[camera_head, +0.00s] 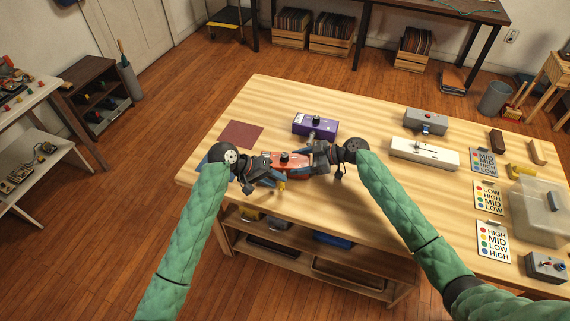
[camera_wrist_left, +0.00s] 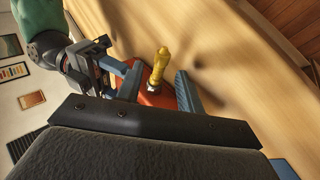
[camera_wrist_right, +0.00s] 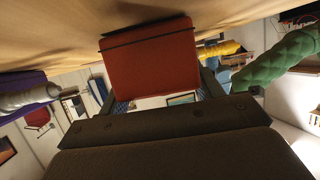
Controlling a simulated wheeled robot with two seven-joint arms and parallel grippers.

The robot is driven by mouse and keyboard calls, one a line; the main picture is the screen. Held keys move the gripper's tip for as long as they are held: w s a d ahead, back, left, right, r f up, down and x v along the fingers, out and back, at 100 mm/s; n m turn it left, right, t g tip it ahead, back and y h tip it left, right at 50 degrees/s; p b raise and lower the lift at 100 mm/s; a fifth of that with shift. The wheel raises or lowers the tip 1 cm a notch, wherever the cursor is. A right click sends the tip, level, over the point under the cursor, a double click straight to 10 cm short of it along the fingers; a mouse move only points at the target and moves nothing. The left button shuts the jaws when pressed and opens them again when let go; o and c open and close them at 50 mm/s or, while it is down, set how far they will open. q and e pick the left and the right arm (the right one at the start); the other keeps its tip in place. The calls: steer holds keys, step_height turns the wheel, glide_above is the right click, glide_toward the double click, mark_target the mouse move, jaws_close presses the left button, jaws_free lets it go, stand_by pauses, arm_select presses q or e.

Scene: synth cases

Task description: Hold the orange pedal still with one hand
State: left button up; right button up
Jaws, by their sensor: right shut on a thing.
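The orange pedal (camera_head: 288,163) lies near the table's left front edge, between my two grippers. My right gripper (camera_head: 309,161) is shut on it; in the right wrist view the red-orange body (camera_wrist_right: 152,58) sits between its fingers. My left gripper (camera_head: 274,180) is open at the pedal's near side. In the left wrist view, a yellow plug-like piece (camera_wrist_left: 160,62) with a silver base stands at the pedal, between the spread blue fingers with gaps on both sides. I cannot tell whether the piece is fixed in the pedal.
A purple pedal (camera_head: 315,124) stands just behind. A dark red mat (camera_head: 240,135) lies to the left. Grey (camera_head: 425,121) and white (camera_head: 424,153) devices, label cards (camera_head: 488,197) and a clear bin (camera_head: 540,212) are to the right. The front middle of the table is clear.

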arm_select(q)
steer(key=shift+x, duration=0.95)
jaws_close()
steer(key=shift+s+a, duration=0.15)
steer(key=shift+s, duration=0.85)
steer(key=shift+s+a, duration=0.15)
steer(key=shift+s, duration=0.85)
